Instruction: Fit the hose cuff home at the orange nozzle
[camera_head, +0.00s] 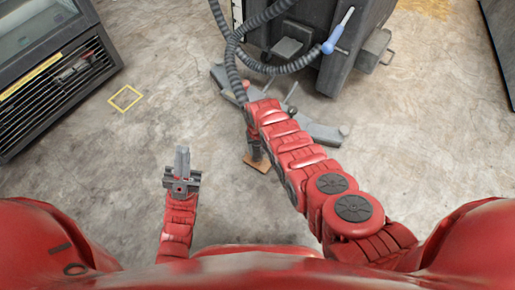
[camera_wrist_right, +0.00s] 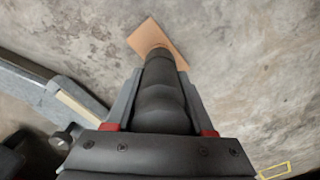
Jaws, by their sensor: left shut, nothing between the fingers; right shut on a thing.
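My right gripper (camera_wrist_right: 160,88) is shut on the dark grey hose cuff (camera_wrist_right: 160,104), with one finger along each side of it. The cuff's far end points at a flat tan-orange square plate (camera_wrist_right: 146,36) on the floor and overlaps it in the right wrist view. I cannot make out a separate orange nozzle, or whether the cuff touches anything there. In the head view the plate (camera_head: 257,164) shows below the cuff, and my right arm hides most of that gripper. My left gripper (camera_head: 182,158) is shut and empty, left of the plate.
A ribbed grey hose (camera_head: 229,60) loops in from the top beside a dark machine (camera_head: 340,60). A blue-ended wand (camera_head: 331,46) hangs there. A freezer cabinet (camera_head: 50,70) stands at left. The floor around my left gripper is clear.

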